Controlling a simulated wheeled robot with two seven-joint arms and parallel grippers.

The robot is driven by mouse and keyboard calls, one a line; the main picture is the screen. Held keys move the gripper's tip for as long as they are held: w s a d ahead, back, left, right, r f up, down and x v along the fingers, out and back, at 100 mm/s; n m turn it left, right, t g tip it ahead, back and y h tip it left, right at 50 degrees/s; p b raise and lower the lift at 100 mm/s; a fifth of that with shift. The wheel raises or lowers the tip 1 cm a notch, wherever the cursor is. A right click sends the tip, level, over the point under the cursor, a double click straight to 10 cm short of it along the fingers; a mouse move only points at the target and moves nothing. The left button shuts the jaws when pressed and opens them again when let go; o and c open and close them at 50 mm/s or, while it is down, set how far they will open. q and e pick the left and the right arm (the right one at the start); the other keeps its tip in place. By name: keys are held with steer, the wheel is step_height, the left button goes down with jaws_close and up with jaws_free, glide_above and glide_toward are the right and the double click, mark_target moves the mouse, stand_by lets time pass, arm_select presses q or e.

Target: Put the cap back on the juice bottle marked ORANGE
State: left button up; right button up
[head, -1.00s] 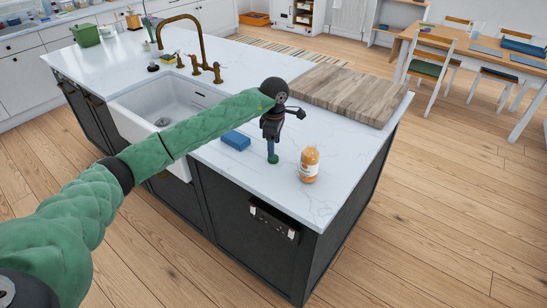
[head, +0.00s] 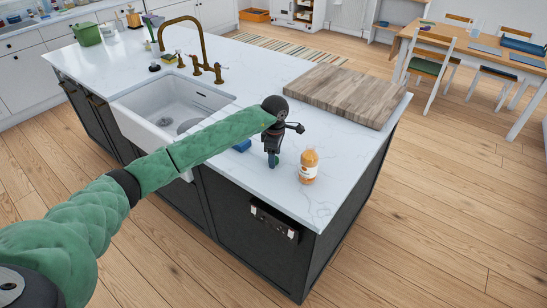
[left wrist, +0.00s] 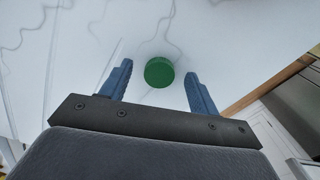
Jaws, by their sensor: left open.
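A round green cap (left wrist: 159,72) lies on the white countertop and shows between my two blue fingers in the left wrist view. My left gripper (head: 272,162) points down over it, open, with a finger on each side and a gap between each finger and the cap. In the head view the fingers hide the cap. The orange juice bottle (head: 309,167) stands upright just right of my left gripper, with no green cap on its neck. The lettering on its pale label is too small to read. My right gripper is not in view.
A blue sponge (head: 243,146) lies left of my gripper, partly hidden by my arm. A wooden board (head: 340,93) covers the island's back right corner. The white sink (head: 160,117) is to the left. The counter's front right edge is close to the bottle.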

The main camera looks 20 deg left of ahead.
arm_select(q)
steer(key=shift+f, duration=0.35)
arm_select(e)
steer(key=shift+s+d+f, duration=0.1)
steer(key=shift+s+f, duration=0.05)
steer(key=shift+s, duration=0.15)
arm_select(q)
steer(key=shift+c, duration=0.2)
steer(key=c, duration=1)
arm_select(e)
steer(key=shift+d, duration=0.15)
arm_select(q)
steer(key=shift+r, duration=0.15)
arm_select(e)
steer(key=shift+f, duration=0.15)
